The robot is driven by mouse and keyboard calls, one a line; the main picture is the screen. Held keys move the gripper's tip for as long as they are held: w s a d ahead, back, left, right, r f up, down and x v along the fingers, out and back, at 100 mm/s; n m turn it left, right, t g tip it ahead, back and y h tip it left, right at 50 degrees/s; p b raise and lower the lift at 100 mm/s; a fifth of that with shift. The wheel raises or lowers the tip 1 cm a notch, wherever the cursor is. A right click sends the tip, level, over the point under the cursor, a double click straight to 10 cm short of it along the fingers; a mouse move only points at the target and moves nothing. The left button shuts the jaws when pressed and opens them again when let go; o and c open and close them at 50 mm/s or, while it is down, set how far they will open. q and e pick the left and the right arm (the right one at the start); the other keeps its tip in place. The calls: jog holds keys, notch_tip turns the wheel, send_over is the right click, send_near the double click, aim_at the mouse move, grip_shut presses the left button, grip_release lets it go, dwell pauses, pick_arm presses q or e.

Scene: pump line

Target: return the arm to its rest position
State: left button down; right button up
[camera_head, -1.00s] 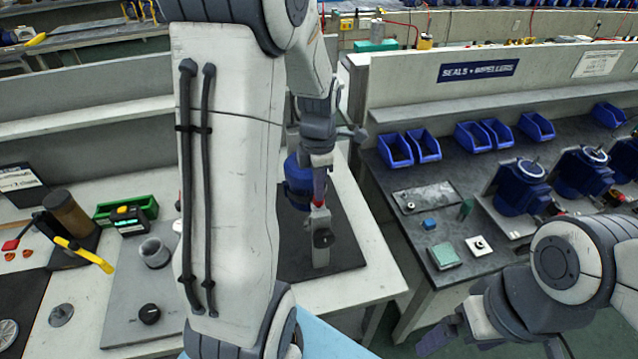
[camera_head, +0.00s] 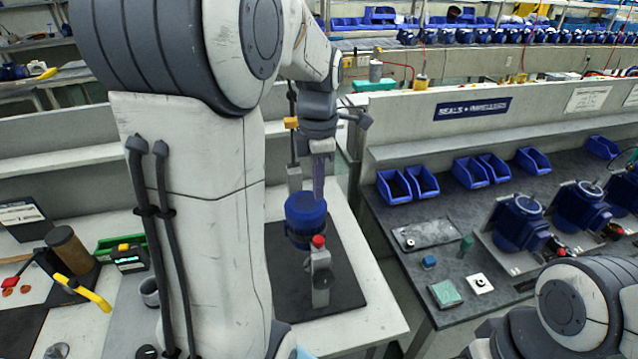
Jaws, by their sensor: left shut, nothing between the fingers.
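My left arm rises large through the left middle of the head view. Its gripper (camera_head: 318,185) points down and is shut and empty, just above and behind a blue pump (camera_head: 305,215). The pump stands on a dark mat (camera_head: 345,285) on the white table, beside a grey fixture with a red knob (camera_head: 319,242). I cannot tell whether the fingertips touch the pump. My right arm shows at the lower right corner; its gripper is out of the picture.
A yellow-handled tool (camera_head: 88,292), a brown cylinder (camera_head: 68,248) and a green bin (camera_head: 118,242) lie left of my arm. On the right bench (camera_head: 400,255) are blue bins (camera_head: 423,181), more pumps (camera_head: 518,222) and small blocks. An upright partition stands behind that bench.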

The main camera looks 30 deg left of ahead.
pick_arm(q)
jog(key=shift+r, duration=0.5)
jog(key=s+d+f+m+b, duration=0.1)
jog(key=s+d+f+m, duration=0.1)
jog(key=d+m, duration=0.6)
jog(key=s+d+f+m+b, duration=0.1)
jog(key=s+d+f+m, duration=0.2)
jog(key=d+m, duration=0.45)
jog(key=s+d+f+m+b, duration=0.1)
jog(key=s+d+m, duration=0.3)
jog(key=m, duration=0.5)
jog(key=s+d+f+m+h+b, duration=0.1)
jog(key=s+d+f+m, duration=0.3)
jog(key=s+m, duration=0.4)
jog(key=shift+s+d+f+m, duration=0.3)
jog(key=shift+d+m, duration=0.3)
jog(key=shift+m, duration=0.65)
